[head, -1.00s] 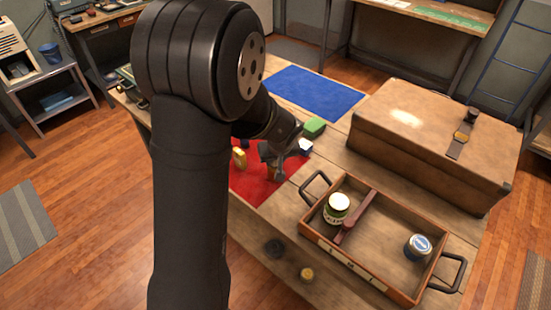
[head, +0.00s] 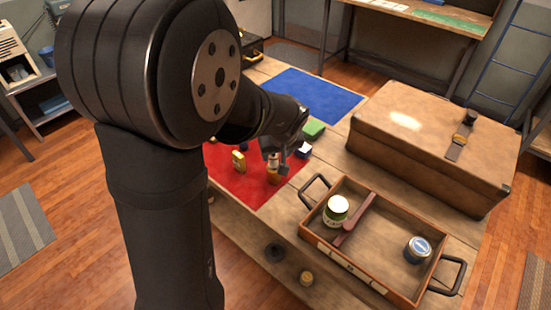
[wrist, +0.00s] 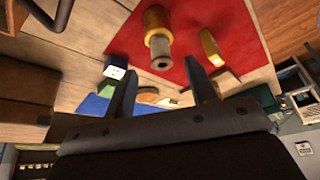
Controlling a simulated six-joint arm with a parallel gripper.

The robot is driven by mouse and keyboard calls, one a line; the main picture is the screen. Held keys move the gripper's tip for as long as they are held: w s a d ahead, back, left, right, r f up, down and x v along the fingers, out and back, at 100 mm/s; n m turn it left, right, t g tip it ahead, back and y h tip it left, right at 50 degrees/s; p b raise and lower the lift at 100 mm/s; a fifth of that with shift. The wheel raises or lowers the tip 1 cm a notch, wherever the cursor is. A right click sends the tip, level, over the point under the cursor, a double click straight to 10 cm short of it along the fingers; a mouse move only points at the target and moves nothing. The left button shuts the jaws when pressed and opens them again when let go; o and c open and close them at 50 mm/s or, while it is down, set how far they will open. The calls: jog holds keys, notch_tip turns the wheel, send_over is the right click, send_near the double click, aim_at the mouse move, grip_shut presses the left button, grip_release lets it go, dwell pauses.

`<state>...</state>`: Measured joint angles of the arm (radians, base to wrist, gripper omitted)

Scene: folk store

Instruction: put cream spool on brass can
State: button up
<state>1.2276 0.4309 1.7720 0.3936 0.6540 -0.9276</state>
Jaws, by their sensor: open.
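The brass can (wrist: 156,18) stands upright on the red mat, and it also shows in the head view (head: 272,177). The cream spool (wrist: 160,50), with a greyish end, sits upright on top of the can; it shows small in the head view (head: 272,160). My gripper (wrist: 162,72) is open. In the wrist view its two fingers are apart, one to each side of the spool's line, with the spool just beyond the tips and nothing held between them. In the head view my gripper (head: 278,158) is close beside the stack and partly overlaps it.
A yellow piece (head: 239,161) stands on the red mat (head: 245,187). A green block (head: 314,129) and a white-topped dark block (head: 303,149) lie behind.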

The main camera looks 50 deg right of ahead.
aim_at(274, 164)
jog(key=v, duration=0.5)
jog(key=shift+f, duration=0.1)
jog(key=x, duration=1.2)
jog(key=shift+f, duration=0.15)
jog(key=shift+r, duration=0.2)
